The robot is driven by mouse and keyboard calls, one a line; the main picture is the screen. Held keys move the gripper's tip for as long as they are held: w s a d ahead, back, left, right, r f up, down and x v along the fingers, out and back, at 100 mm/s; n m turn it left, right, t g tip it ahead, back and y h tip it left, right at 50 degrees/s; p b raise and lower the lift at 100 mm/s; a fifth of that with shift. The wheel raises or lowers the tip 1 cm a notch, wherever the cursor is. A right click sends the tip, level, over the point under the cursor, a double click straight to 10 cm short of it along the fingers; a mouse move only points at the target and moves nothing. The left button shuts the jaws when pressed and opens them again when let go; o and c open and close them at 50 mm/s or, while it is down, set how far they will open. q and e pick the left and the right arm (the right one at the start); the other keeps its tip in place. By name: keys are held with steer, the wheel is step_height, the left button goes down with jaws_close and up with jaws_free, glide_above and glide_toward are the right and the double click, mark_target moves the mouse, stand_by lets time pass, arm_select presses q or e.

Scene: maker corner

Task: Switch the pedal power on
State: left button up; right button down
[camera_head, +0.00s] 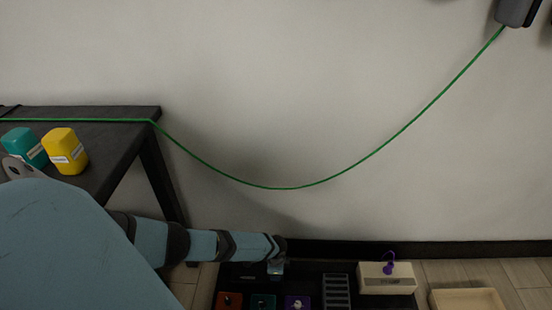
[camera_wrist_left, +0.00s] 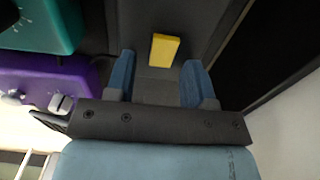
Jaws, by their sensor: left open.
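A dark pedal board (camera_head: 228,298) lies low at the bottom of the head view. It carries an orange pedal (camera_head: 229,300), a teal pedal (camera_head: 263,301) and a purple pedal (camera_head: 298,302). My left gripper (camera_head: 276,269) reaches down over the board's back part. In the left wrist view my left gripper (camera_wrist_left: 159,66) is open, its two blue fingers apart. A small yellow block (camera_wrist_left: 165,50), possibly a switch, shows between and beyond the fingertips on a dark grey surface. I cannot tell whether it is touched. The purple pedal (camera_wrist_left: 45,85) and teal pedal (camera_wrist_left: 45,25) also show there.
A grey slotted box (camera_head: 336,291) and a cream box (camera_head: 387,278) with a purple piece stand to the right. A wooden tray (camera_head: 467,299) lies farther right. A dark table (camera_head: 110,140) holds teal and yellow containers. A green cable (camera_head: 275,188) hangs before the wall.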

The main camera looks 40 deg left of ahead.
arm_select(q)
steer(key=shift+c, duration=0.5)
jaws_close()
steer(key=shift+s+a+t+h, duration=0.15)
steer(key=shift+s+t+h, duration=0.1)
steer(key=shift+t+h, duration=0.4)
steer(key=shift+w+r+t+h, duration=0.1)
steer(key=shift+r+t+h, duration=0.1)
steer(key=shift+t+h, duration=0.2)
steer(key=shift+o, duration=0.5)
jaws_free()
